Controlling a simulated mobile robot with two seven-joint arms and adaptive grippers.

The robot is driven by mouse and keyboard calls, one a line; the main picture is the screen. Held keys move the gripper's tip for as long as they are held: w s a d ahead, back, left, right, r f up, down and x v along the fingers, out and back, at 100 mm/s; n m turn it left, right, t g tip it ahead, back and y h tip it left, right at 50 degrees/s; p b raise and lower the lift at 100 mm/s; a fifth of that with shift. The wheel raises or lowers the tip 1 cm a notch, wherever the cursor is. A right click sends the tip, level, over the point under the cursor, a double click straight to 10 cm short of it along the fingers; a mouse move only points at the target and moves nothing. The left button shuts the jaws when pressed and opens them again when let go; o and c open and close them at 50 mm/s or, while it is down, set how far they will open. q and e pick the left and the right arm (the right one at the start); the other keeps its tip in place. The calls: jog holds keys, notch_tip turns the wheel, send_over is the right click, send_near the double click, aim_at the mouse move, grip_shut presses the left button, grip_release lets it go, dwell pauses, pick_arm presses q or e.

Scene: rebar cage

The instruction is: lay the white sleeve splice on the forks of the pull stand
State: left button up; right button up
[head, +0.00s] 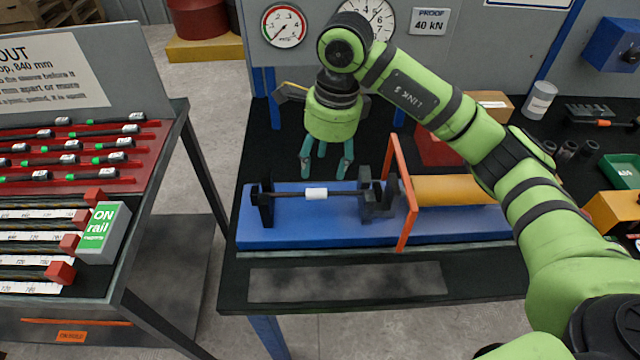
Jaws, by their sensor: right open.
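The white sleeve splice (316,194) is a short white sleeve around a dark bar (290,196). The bar lies level across the two dark uprights of the pull stand (263,204), on a blue base (300,236). The sleeve is about midway between the uprights. My right gripper (326,170) points down just behind and above the sleeve, with its teal fingers apart and empty. It looks clear of the bar, though the exact gap is hard to judge. My left gripper is out of view.
An orange frame (399,195) stands upright right of the stand, near a yellow cylinder (450,190). A rack at left holds several sleeved bars on a red tray (150,150), and a green ON rail sign (103,228). Gauges (284,25) hang behind. The bench front is clear.

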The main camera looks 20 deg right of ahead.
jog(key=r, duration=0.3)
jog(key=shift+d+r+b, duration=0.2)
jog(key=shift+b, duration=0.1)
dwell(1.0)
